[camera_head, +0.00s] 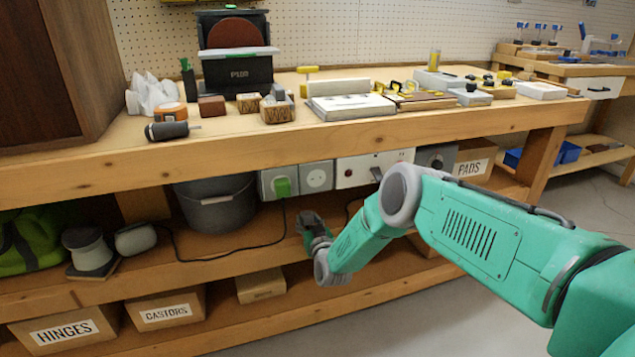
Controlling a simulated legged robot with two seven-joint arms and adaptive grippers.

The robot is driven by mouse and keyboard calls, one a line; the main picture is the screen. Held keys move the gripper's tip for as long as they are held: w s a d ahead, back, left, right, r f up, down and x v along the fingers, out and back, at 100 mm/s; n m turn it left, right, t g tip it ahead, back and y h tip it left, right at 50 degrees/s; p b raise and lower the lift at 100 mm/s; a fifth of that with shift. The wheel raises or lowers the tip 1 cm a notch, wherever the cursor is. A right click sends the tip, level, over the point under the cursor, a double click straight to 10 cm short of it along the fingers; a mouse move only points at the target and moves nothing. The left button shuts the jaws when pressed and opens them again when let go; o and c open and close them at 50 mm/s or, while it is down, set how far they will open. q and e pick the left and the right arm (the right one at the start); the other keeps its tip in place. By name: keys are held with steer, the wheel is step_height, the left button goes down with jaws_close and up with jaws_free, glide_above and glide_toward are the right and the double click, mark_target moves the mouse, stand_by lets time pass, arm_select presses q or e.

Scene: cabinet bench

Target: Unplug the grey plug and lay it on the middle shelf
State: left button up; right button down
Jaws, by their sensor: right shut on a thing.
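My right gripper (310,224) is below the row of sockets and above the middle shelf (205,266). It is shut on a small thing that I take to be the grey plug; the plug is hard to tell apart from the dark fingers. The white-faced socket (316,177) above the gripper is empty. A green plug (282,187) sits in the socket to its left, with a black cord hanging down and running left over the shelf. A short piece of dark cord shows beside my right forearm. My left gripper is out of view.
A grey bucket (213,208), a pale spool-like thing (87,249) and a green bag (38,240) stand on the middle shelf. The bench top's edge (250,150) overhangs it. Some shelf room shows between bucket and gripper. Labelled boxes (166,310) stand below.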

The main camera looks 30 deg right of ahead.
steer(key=shift+s+a+f, duration=0.1)
steer(key=shift+s+f, duration=0.1)
steer(key=shift+f, duration=0.45)
steer(key=shift+s+f, duration=0.15)
steer(key=shift+f, duration=0.5)
steer(key=c, duration=1)
jaws_free()
steer(key=shift+c, duration=0.2)
steer(key=shift+w, duration=0.1)
steer(key=o, duration=0.4)
steer(key=shift+c, duration=0.2)
steer(key=shift+w+r, duration=0.1)
steer(key=shift+r, duration=0.1)
